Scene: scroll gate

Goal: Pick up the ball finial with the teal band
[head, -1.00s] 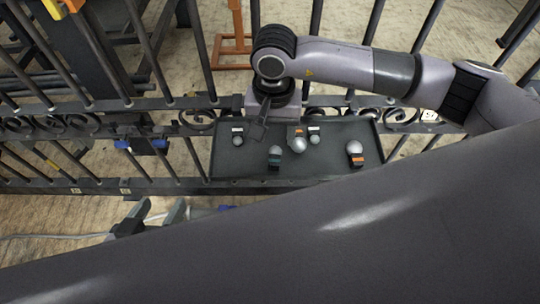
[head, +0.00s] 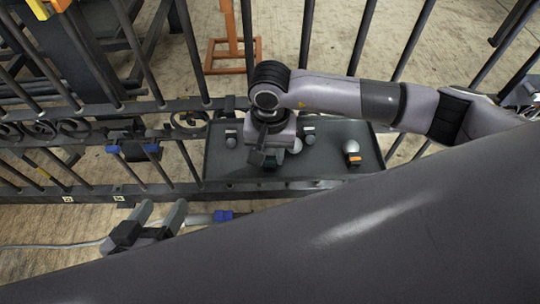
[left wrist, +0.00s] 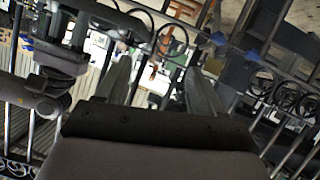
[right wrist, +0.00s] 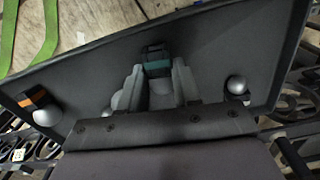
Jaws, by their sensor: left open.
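The ball finial with the teal band (right wrist: 158,66) stands or lies in the dark tray (right wrist: 225,45), between the fingers of my right gripper (right wrist: 158,80) in the right wrist view. Its pale ball shows low between the fingers; whether they press on it I cannot tell. In the head view my right gripper (head: 265,157) is low over the tray (head: 225,165) and hides most of this finial. My left gripper (head: 162,215) is open and empty, left of the tray and on the near side of the gate. Its spread fingers show in the left wrist view (left wrist: 158,85).
Another ball (head: 295,146) is partly hidden beside my right gripper. Gate bars (head: 185,145) and an orange stand (head: 232,55) are nearby.

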